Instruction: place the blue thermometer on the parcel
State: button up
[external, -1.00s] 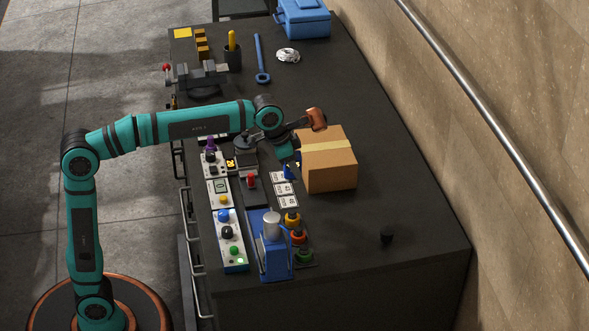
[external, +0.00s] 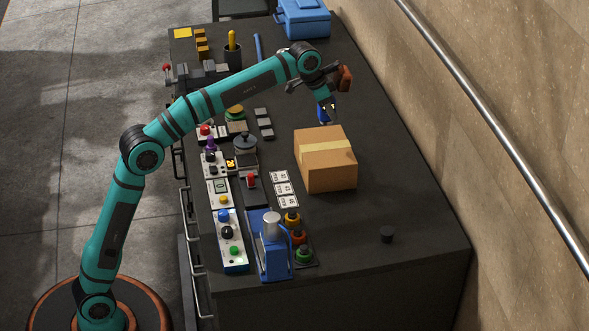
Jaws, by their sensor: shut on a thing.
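The parcel (external: 326,172) is a brown cardboard box with a pale tape strip, standing on the dark bench. My gripper (external: 328,107) points down just beyond the parcel's far edge in the picture, higher than its top. It is shut on a small blue thing, the blue thermometer (external: 323,115), which hangs below the fingers. The thermometer looks apart from the parcel; its exact height over the bench is hard to tell. Its upper part is hidden by the fingers.
Control boxes with coloured buttons (external: 229,240) and a blue press (external: 273,252) stand left of the parcel. White labels (external: 284,188) lie beside it. A blue toolbox (external: 303,18) is at the back. The parcel's top is clear.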

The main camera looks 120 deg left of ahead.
aim_at(318, 114)
jog(key=shift+f, duration=4.65)
jog(key=shift+f, duration=0.1)
jog(key=o, duration=1.2)
jog(key=v, duration=1.2)
